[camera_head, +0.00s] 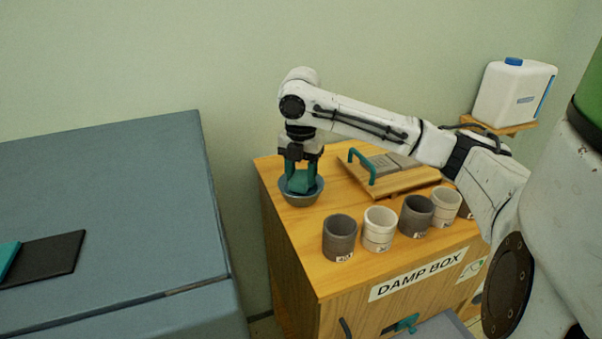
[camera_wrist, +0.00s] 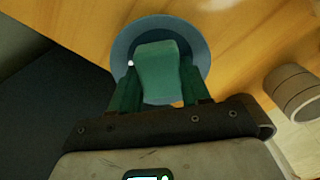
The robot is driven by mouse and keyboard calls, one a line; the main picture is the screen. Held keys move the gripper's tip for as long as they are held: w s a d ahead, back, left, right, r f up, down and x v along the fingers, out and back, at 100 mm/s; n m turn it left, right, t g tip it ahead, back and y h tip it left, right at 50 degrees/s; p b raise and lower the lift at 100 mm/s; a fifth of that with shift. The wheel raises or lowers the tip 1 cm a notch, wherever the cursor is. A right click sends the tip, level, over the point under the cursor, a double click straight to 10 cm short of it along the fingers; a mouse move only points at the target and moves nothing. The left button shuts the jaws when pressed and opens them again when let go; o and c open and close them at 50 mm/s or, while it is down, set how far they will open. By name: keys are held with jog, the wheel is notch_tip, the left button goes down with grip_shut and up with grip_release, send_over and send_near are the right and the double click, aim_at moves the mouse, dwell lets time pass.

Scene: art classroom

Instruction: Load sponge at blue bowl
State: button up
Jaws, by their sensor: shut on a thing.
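A blue-grey bowl (camera_head: 301,199) stands at the left end of the wooden damp box top. My gripper (camera_head: 299,178) points straight down over the bowl, with its teal fingers at the rim. It is shut on a teal-green sponge (camera_head: 300,184), which sits low inside the bowl's opening. In the wrist view the sponge (camera_wrist: 158,70) lies between the two fingers, with the bowl's rim (camera_wrist: 203,47) around it. The fingers hide the near side of the bowl. I cannot tell whether the sponge touches the bowl's bottom.
Several grey and white cups (camera_head: 340,238) line the front edge of the damp box (camera_head: 372,282). A wooden board (camera_head: 405,181) with a teal handle lies behind them. A white jug (camera_head: 513,93) stands on a shelf at right. A blue-grey cabinet (camera_head: 110,170) is at left.

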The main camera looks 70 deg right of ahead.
jog(key=shift+f, duration=0.45)
dwell(1.2)
jog(key=shift+r, duration=0.15)
jog(key=shift+r+p, duration=2.9)
jog(key=shift+r, duration=0.55)
jog(key=shift+f+b, duration=0.6)
jog(key=shift+r, duration=0.1)
